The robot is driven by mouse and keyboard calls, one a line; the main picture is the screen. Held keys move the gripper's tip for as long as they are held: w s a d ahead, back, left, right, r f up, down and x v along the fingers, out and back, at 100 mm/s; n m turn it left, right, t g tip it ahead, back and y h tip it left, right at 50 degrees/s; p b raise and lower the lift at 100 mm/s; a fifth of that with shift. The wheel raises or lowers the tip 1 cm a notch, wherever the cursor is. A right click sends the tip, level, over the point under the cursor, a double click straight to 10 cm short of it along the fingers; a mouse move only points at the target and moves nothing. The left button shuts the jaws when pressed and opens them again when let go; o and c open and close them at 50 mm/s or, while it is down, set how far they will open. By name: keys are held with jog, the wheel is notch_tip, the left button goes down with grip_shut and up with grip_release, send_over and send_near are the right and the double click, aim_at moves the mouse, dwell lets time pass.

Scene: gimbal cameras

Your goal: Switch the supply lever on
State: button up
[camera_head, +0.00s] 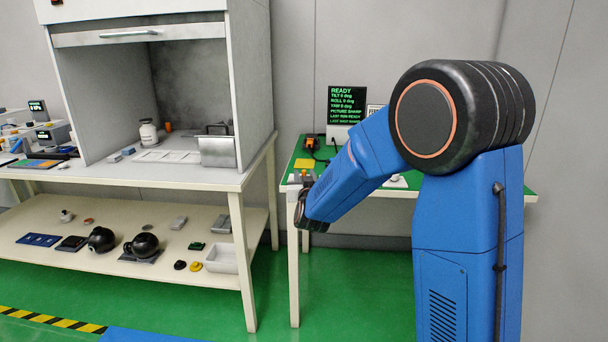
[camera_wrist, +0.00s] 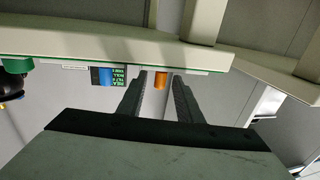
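An orange piece, probably the supply lever (camera_head: 307,173), stands on a small grey base at the front left of the green-topped table (camera_head: 333,168). In the wrist view, which is upside down, an orange upright piece (camera_wrist: 160,80) shows at the table edge, between my two fingers in the picture. I cannot tell how far beyond the fingertips it is or which way the lever is set. My gripper (camera_wrist: 158,73) is open, with nothing seen held. In the head view my arm reaches down beside the table's front left corner, and the fingers are not clearly visible.
A dark screen (camera_head: 346,104) with green "READY" text stands at the table's back. An orange and black device (camera_head: 312,143) and a yellow pad (camera_head: 304,163) lie nearby. A white bench (camera_head: 190,180) with a hood stands left. Green floor between is free.

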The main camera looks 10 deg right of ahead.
jog(key=shift+w+d, duration=0.1)
jog(key=shift+w, duration=0.85)
grip_shut()
jog(key=shift+d+y, duration=0.15)
jog(key=shift+y, duration=0.25)
jog(key=shift+d+n+y, duration=0.1)
jog(key=shift+n+y, duration=0.2)
jog(key=shift+n, duration=0.1)
jog(key=shift+n+y, duration=0.3)
jog(key=shift+y, duration=0.5)
